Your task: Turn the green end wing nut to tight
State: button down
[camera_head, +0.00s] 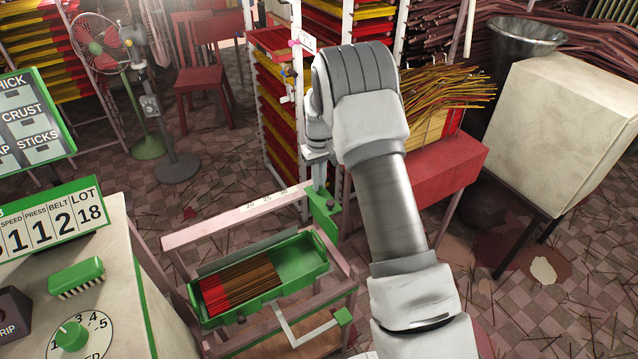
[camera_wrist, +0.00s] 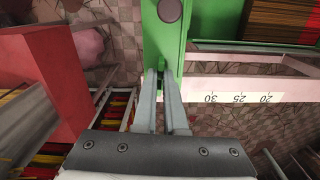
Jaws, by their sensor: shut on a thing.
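A green end block (camera_head: 325,215) sits at the right end of the pale pink rail (camera_head: 225,222), beside its length scale. In the wrist view the green block (camera_wrist: 163,45) lies straight ahead, with a dark round knob (camera_wrist: 170,10) on it. My gripper (camera_head: 319,184) points down onto the block, and its two fingers (camera_wrist: 163,76) are close together at the block's near end. A thin green piece shows between the fingers, and they are shut on it. I take it for the green end wing nut; the fingers hide most of it, and its angle cannot be told.
A green tray (camera_head: 318,262) of red and brown incense sticks lies left of the block. The red table (camera_head: 455,165) stands close on the right. A tall rack of trays (camera_head: 275,110) is behind my arm. The white control cabinet (camera_head: 120,285) is at lower left.

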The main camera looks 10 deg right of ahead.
jog(key=m, duration=0.3)
jog(key=shift+m, duration=0.4)
jog(key=m, duration=0.3)
jog(key=shift+b, duration=0.35)
jog(key=m, duration=0.4)
jog(key=shift+m, duration=1.9)
jog(key=c, duration=1)
grip_release()
jog(key=shift+r, duration=0.15)
